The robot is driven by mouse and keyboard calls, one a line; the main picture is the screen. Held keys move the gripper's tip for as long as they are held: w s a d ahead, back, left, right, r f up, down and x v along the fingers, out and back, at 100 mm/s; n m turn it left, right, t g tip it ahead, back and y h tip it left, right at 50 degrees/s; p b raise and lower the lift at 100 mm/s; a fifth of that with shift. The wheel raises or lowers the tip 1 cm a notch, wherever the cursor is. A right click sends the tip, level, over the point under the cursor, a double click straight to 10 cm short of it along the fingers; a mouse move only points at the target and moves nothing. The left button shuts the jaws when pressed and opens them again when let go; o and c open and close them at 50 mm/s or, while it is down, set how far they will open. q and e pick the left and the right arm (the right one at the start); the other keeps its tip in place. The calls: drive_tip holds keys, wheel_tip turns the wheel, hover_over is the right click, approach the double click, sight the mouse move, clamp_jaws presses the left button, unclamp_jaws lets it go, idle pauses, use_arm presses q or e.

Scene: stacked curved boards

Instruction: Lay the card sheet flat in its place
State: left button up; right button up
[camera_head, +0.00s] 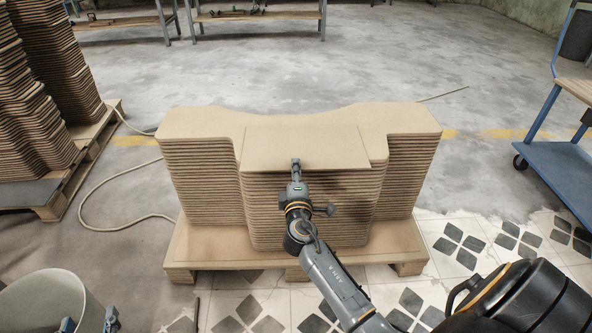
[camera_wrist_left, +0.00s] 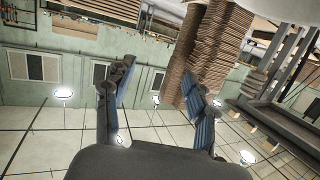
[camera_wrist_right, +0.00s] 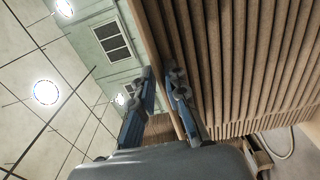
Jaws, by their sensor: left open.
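The card sheet (camera_head: 305,146) is a flat tan rectangle over the middle of the top of the curved board stack (camera_head: 200,180). It looks nearly level, and its right edge stops short of the stack's right step. My right gripper (camera_head: 295,163) is at the sheet's front edge. In the right wrist view, the right gripper (camera_wrist_right: 160,78) has its fingers close together on both sides of the thin sheet edge. I cannot tell whether the sheet rests fully on the stack. My left gripper (camera_head: 90,323) is open and empty at the bottom left; its fingers are spread in the left wrist view (camera_wrist_left: 158,82).
The stack stands on a wooden pallet (camera_head: 290,262). Taller board stacks (camera_head: 55,80) stand on another pallet at the left. A blue cart (camera_head: 560,165) is at the right. A pale hose (camera_head: 110,228) lies on the floor. Benches (camera_head: 260,15) stand at the back.

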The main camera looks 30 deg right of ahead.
use_arm(q)
drive_tip(key=shift+w+r, duration=0.1)
drive_tip(key=shift+r, duration=0.2)
use_arm(e)
drive_tip(key=shift+f, duration=0.1)
idle(0.3)
use_arm(q)
drive_tip(key=shift+d+r+t, duration=0.15)
drive_tip(key=shift+r+t, duration=0.1)
drive_tip(key=shift+t, duration=0.05)
drive_tip(key=shift+w+d+r+t, duration=0.15)
drive_tip(key=shift+r+t, duration=0.15)
drive_tip(key=shift+r, duration=0.15)
use_arm(e)
drive_tip(key=v, duration=0.6)
idle(0.7)
